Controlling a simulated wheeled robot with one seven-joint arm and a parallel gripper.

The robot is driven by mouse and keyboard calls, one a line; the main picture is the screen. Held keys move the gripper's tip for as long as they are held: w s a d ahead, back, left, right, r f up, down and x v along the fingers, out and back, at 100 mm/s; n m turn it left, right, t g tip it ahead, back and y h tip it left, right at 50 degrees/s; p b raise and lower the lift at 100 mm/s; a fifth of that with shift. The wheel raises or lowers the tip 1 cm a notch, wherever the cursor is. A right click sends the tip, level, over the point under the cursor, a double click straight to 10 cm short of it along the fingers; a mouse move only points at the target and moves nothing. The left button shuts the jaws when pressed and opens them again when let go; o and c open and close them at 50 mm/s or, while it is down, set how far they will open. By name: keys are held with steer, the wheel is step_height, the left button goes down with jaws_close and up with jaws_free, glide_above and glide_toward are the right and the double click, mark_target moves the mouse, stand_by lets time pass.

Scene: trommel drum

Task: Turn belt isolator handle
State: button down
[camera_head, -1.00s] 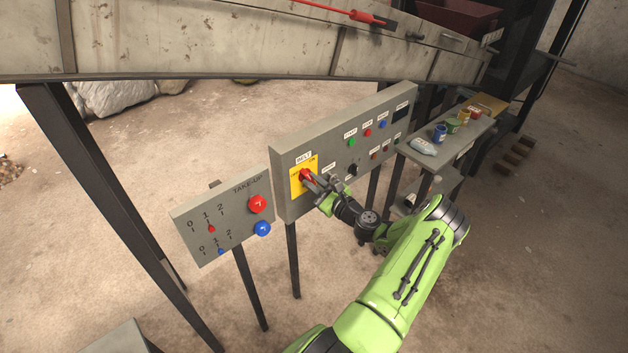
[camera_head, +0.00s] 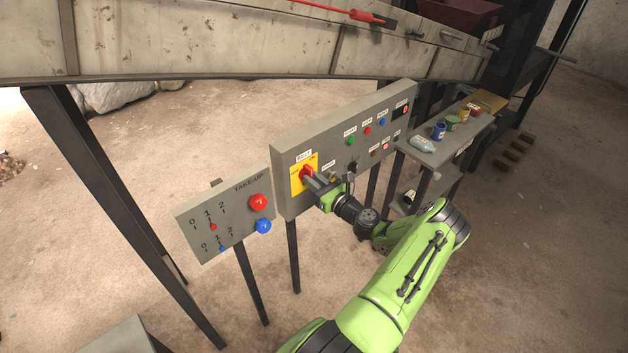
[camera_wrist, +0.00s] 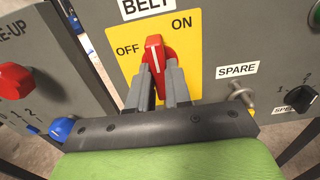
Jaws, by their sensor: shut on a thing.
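The belt isolator handle (camera_wrist: 155,62) is a red rotary knob with a white line, on a yellow plate (camera_wrist: 203,68) marked OFF and ON. In the wrist view its white line points up, between the two words. The handle also shows in the head view (camera_head: 306,173), on the large grey panel under the BELT label. My gripper (camera_wrist: 158,76) is shut on the handle, one grey finger on each side. In the head view my gripper (camera_head: 312,181) reaches the panel from the lower right and covers part of the handle.
The take-up panel (camera_head: 190,232) with red and blue knobs stands close on the left. A SPARE toggle (camera_wrist: 240,92) and a black selector (camera_wrist: 299,98) sit right of the handle. A shelf (camera_head: 468,143) with a bottle and cans stands to the right.

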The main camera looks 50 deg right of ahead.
steer(key=shift+f, duration=0.1)
steer(key=c, duration=1.3)
jaws_free()
steer(key=shift+c, duration=0.2)
steer(key=v, duration=1.5)
steer(key=shift+s, duration=0.4)
steer(key=shift+a, duration=0.1)
